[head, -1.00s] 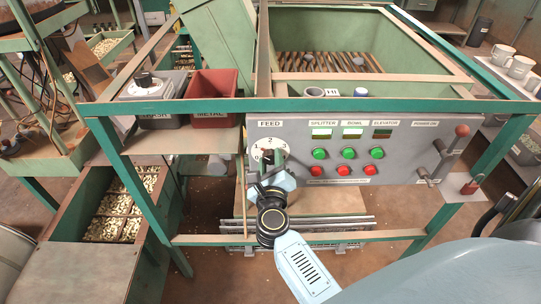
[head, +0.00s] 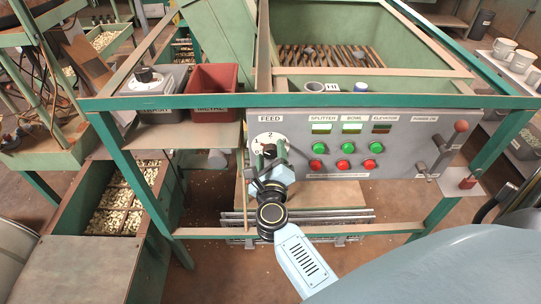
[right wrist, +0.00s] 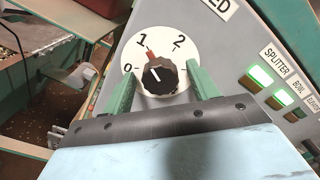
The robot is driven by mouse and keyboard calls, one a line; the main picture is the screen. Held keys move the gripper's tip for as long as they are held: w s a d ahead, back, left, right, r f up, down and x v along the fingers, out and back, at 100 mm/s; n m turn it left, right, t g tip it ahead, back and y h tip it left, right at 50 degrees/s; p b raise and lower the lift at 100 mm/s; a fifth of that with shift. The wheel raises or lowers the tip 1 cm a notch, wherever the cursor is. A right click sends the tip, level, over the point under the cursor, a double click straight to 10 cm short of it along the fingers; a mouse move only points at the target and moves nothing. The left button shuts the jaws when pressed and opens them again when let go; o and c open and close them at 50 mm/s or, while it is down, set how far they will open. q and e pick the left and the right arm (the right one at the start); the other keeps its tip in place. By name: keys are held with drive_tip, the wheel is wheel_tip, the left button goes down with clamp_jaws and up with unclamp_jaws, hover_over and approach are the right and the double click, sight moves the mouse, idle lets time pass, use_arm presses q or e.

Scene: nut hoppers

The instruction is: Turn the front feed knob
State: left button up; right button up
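The front feed knob (right wrist: 160,76) is black and sits on a white dial (right wrist: 140,42) numbered 0, 1, 2. In the head view the knob (head: 270,151) is at the left of the grey panel, partly hidden by my right gripper. My right gripper (right wrist: 160,69) is open, with one green finger on each side of the knob. Small gaps seem to show between fingers and knob. My left gripper is out of view.
The panel (head: 400,145) has green and red buttons (head: 346,163) right of the dial and a red-knobbed lever (head: 461,126) at its right end. A green frame bar (head: 330,104) runs above. A red bin (head: 212,90) stands at upper left.

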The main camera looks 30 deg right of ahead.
drive_tip(key=shift+s, duration=0.1)
drive_tip(key=b+v, duration=0.2)
drive_tip(key=v, duration=1.1)
drive_tip(key=shift+a, duration=0.15)
drive_tip(key=shift+f, duration=0.1)
